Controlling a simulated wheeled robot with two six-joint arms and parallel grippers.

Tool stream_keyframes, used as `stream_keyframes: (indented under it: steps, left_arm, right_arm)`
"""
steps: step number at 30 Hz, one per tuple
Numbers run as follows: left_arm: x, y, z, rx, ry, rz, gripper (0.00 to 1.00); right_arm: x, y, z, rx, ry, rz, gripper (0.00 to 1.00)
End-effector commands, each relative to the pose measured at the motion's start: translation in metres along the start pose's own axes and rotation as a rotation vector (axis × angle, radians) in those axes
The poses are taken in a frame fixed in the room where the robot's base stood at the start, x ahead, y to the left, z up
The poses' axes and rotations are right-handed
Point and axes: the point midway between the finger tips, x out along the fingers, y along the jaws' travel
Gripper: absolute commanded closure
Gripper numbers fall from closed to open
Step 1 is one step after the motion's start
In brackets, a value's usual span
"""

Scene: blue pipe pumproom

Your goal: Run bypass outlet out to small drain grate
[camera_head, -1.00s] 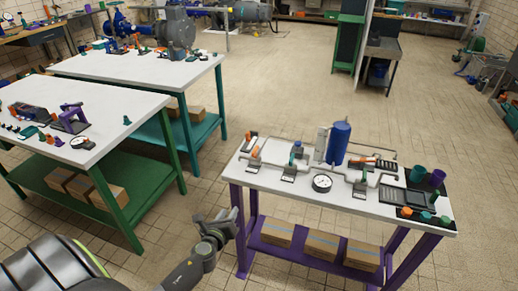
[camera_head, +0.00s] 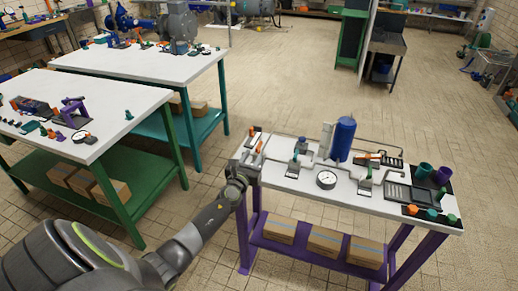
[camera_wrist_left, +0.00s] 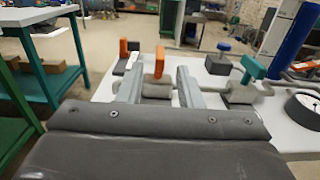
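The white bench (camera_head: 280,182) with purple legs carries a grey pipe run. My left gripper (camera_head: 250,166) is at the bench's left end, by the orange-handled fittings. In the left wrist view its two fingers (camera_wrist_left: 158,88) are apart, with an upright orange handle (camera_wrist_left: 159,62) on a grey block between or just beyond them; contact is unclear. A second orange handle (camera_wrist_left: 123,48) stands farther left. Slotted grates lie at the bench's right, a larger one (camera_head: 398,192) and a smaller one (camera_head: 392,161). Which fitting is the bypass outlet cannot be told. My right gripper is out of view.
A blue cylinder (camera_head: 343,139) stands at the bench's back, with a round gauge (camera_head: 326,180) in front. Teal-handled fittings (camera_head: 301,145) stand along the pipe. Cups (camera_head: 424,170) sit at the right end. A green-legged table (camera_head: 70,110) is at left; open floor lies behind the bench.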

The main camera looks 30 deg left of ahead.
Motion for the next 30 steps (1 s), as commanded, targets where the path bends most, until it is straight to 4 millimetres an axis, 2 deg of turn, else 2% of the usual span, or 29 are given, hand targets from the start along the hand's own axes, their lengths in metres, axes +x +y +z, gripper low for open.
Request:
stream_keyframes:
  steps: [1,6,12,25,30]
  left_arm:
    - [0.011,0.000,-0.001,0.000,-0.002,0.001,0.67]
    - [0.039,0.000,-0.002,-0.001,-0.001,0.001,0.67]
    - [0.060,0.000,-0.002,-0.001,0.000,0.000,0.67]
    - [0.067,0.000,0.000,-0.001,0.000,0.000,0.67]
    - [0.067,0.000,0.000,-0.001,0.001,0.000,0.90]
  right_arm:
    - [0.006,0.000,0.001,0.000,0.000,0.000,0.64]
    - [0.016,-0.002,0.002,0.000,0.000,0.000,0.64]
    - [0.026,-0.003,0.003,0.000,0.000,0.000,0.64]
    - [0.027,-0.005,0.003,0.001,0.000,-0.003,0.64]
    - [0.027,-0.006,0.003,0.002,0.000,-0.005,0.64]
